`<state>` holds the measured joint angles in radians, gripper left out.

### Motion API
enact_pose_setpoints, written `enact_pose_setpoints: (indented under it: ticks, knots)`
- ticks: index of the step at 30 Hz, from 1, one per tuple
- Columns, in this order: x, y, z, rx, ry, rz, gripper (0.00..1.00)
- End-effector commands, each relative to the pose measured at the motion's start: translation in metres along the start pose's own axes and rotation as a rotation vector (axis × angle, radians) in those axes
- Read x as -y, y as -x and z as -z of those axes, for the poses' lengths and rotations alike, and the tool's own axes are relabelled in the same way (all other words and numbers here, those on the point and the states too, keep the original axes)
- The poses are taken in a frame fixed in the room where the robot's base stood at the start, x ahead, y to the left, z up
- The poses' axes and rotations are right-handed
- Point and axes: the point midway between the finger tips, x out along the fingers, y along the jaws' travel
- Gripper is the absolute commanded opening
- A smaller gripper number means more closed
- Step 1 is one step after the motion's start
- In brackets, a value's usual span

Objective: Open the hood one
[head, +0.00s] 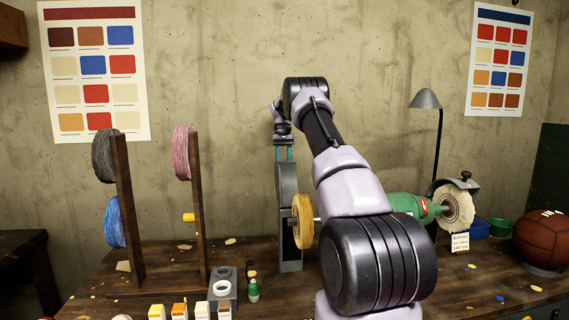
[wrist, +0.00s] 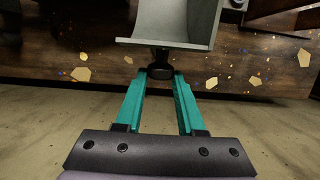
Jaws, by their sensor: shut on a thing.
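A grey hood (head: 288,190) stands upright at the left yellow buffing wheel (head: 302,222) of a green bench machine (head: 408,207). My gripper (head: 284,154) is at the top of this hood, with its teal fingers pointing down. In the wrist view, the gripper (wrist: 160,78) is shut on a small dark knob (wrist: 161,68) at the edge of the grey hood (wrist: 172,25). A second hood (head: 462,186) sits over the pale right wheel (head: 454,208). My arm hides the middle of the machine.
Wooden racks with thread spools (head: 107,222) stand to the left. A lamp (head: 427,100), a green bowl (head: 500,227) and a brown ball (head: 541,240) are on the right. Small bottles (head: 253,290) and scraps lie on the workbench (head: 95,281). The concrete wall is close behind.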

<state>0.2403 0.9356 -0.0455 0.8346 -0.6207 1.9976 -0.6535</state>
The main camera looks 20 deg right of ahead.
Motion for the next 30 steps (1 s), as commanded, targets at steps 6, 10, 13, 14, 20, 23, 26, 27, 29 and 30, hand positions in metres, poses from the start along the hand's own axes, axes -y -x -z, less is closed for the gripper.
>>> enact_pose_setpoints:
  ticks: [6, 10, 13, 14, 20, 23, 26, 27, 29, 30]
  knots:
    - [-0.0001, -0.0068, 0.0048, 0.001, 0.004, -0.002, 0.0]
    - [-0.0001, -0.0081, 0.0049, 0.003, 0.004, -0.002, 0.0]
    - [-0.0001, -0.0089, 0.0048, 0.005, 0.003, -0.002, 0.0]
    - [-0.0001, -0.0091, 0.0048, 0.006, 0.003, -0.002, 0.0]
    - [-0.0001, -0.0087, 0.0043, 0.006, 0.003, -0.002, 0.69]
    - [-0.0001, -0.0075, 0.0042, 0.004, 0.002, -0.002, 0.69]
    - [-0.0001, -0.0069, 0.0041, 0.004, 0.002, -0.002, 0.69]
    - [-0.0001, -0.0066, 0.0041, 0.003, 0.002, -0.002, 0.69]
    - [-0.0002, -0.0052, 0.0043, 0.002, 0.002, -0.002, 0.69]
    - [-0.0004, -0.0033, 0.0045, 0.001, 0.002, -0.003, 0.69]
